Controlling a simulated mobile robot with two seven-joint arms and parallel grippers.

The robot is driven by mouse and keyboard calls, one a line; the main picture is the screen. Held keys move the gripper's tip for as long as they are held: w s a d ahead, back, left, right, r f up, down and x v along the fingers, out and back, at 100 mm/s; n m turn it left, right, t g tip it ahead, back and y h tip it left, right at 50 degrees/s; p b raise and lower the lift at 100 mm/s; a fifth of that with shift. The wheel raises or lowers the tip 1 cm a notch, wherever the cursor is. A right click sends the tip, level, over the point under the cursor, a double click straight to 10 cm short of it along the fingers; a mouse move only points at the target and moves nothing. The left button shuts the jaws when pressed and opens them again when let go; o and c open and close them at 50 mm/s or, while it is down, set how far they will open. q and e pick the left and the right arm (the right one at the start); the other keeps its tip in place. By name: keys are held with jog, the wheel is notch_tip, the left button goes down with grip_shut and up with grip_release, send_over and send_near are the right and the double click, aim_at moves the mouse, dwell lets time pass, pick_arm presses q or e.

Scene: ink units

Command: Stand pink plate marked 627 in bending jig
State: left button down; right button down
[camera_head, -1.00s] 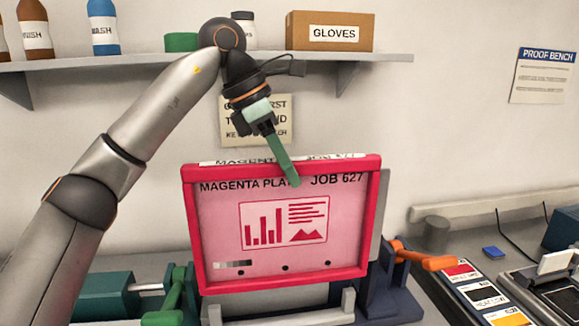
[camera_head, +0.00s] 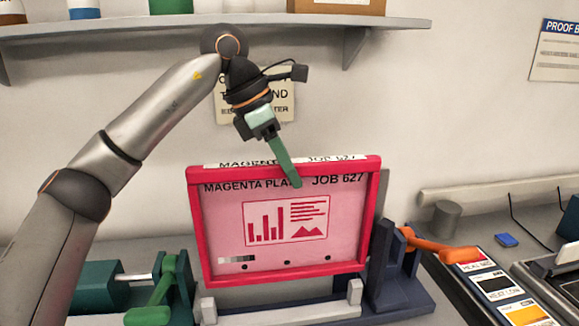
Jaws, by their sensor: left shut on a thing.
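The pink plate marked 627 (camera_head: 285,222), with a red frame and a printed chart, is upright in the middle of the head view. My left gripper (camera_head: 293,178) is shut on its top edge from above. The bending jig (camera_head: 395,285) is below and behind the plate, with a dark blue base, a grey rail (camera_head: 285,312) and an orange handle (camera_head: 435,248). The plate's lower edge shows just above the grey rail. I cannot tell whether it touches the jig. My right gripper is out of view.
A green clamp-like device (camera_head: 160,290) stands left of the jig. To the right are a colour-label strip (camera_head: 495,295), a small blue block (camera_head: 506,240) and a grey cylinder (camera_head: 446,218). A shelf (camera_head: 200,27) crosses the wall above my arm.

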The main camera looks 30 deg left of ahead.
aim_at(258, 163)
pick_arm(q)
notch_tip(258, 163, down, 9)
jog(key=b, duration=0.5)
jog(key=shift+f, duration=0.25)
dwell(0.8)
jog(key=c, duration=0.6)
grip_release()
jog(key=shift+o, duration=0.2)
jog(key=v, duration=1.2)
jog(key=shift+a+r+p, duration=0.1)
jog(key=shift+r+p, duration=0.2)
jog(key=shift+p, duration=0.05)
